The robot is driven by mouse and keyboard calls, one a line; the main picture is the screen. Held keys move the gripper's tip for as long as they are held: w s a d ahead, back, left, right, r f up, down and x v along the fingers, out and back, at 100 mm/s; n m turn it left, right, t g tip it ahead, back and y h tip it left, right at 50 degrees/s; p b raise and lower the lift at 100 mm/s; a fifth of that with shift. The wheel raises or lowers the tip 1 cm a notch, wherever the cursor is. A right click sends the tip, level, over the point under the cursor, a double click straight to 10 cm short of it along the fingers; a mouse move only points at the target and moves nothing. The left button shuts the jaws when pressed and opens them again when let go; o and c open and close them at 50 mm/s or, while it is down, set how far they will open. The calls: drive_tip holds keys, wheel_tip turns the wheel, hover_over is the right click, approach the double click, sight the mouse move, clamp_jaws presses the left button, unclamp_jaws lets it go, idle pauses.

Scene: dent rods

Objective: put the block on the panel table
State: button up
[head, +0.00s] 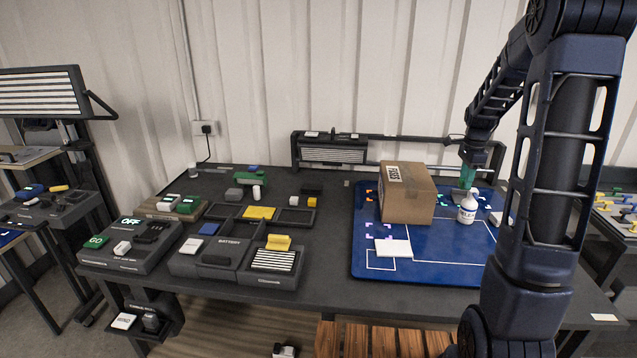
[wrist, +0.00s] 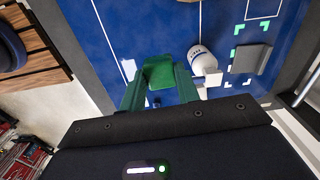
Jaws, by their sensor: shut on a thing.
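My gripper (head: 467,177) is over the back right of the blue mat, behind the white bottle in the head view. In the wrist view its green fingers are shut on a green block (wrist: 158,72). The fingers partly cover the block, and it is hard to tell from them in the head view. The blue mat (wrist: 110,22) is beneath it; I cannot tell whether the block touches the mat. The dark table (head: 330,262) carries the mat on its right and several control panels on its left, among them the battery panel (head: 205,267).
A cardboard box (head: 405,200) and the white bottle (head: 467,211) stand on the mat near my gripper. A white slab (head: 393,248) lies at the mat's front. Several coloured blocks and trays crowd the table's left. The strip between panels and mat is clear.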

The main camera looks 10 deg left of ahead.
drive_tip(key=w+a+r+n, duration=0.1)
drive_tip(key=w+a+n, duration=0.2)
drive_tip(key=w+a, duration=0.55)
drive_tip(key=w+a+n, duration=0.3)
drive_tip(key=w+a, duration=0.2)
drive_tip(key=a, duration=0.7)
drive_tip(key=w+a+r+n, duration=0.1)
drive_tip(key=w+a+n, duration=0.2)
drive_tip(key=w+a, duration=0.55)
drive_tip(key=s+a+f+n, duration=0.2)
drive_tip(key=a+n, duration=0.2)
drive_tip(key=a, duration=1.7)
drive_tip(key=s+a+f+n, duration=0.2)
drive_tip(key=s+a+n, duration=0.15)
drive_tip(key=a, duration=1.65)
drive_tip(key=shift+n, duration=0.45)
drive_tip(key=f, duration=1.3)
drive_tip(key=w+f, duration=0.1)
drive_tip(key=f, duration=0.6)
drive_tip(key=shift+f, duration=0.1)
drive_tip(key=o, duration=0.9)
drive_tip(key=shift+o, duration=0.3)
